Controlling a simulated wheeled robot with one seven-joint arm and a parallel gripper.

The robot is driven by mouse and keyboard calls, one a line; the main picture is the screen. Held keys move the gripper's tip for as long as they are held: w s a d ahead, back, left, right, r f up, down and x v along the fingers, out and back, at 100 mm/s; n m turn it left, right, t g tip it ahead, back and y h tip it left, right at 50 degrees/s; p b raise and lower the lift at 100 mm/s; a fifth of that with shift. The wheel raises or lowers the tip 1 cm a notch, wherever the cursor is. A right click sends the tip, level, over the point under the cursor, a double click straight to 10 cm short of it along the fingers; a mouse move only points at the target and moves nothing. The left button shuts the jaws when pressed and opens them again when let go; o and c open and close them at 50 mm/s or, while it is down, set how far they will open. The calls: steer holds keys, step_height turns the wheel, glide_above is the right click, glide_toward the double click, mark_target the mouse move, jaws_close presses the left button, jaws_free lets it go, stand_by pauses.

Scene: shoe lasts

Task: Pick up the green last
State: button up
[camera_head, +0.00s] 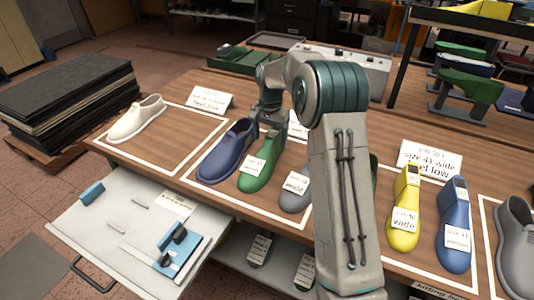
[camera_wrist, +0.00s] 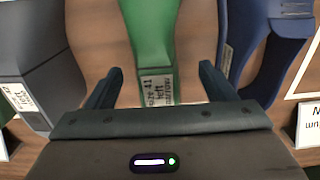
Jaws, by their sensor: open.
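A green last (camera_head: 259,168) lies on the wooden table in the head view, between a blue shoe-shaped last (camera_head: 228,152) and a grey one (camera_head: 296,190). In the wrist view the green last (camera_wrist: 150,35) runs down the middle, with a white label reading size 41 left narrow. My gripper (camera_wrist: 161,73) is open, its two dark fingers on either side of the labelled end, apart from it. In the head view my gripper (camera_head: 268,118) is over the far end of the green last. Its fingertips are hard to make out there.
In the wrist view a grey last (camera_wrist: 30,70) is left of my fingers and a blue last (camera_wrist: 270,45) is close on the right. A yellow last (camera_head: 404,212) and another blue last (camera_head: 453,228) stand further right. A green piece (camera_head: 374,168) shows partly behind my arm.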

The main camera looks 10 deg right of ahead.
mark_target(271, 145)
steer(key=f, duration=0.4)
steer(key=shift+d+f+p, duration=0.2)
steer(key=shift+f+p, duration=0.05)
steer(key=shift+p, duration=0.15)
steer(key=shift+r, duration=0.1)
steer(key=c, duration=1.5)
steer(key=shift+c, duration=0.2)
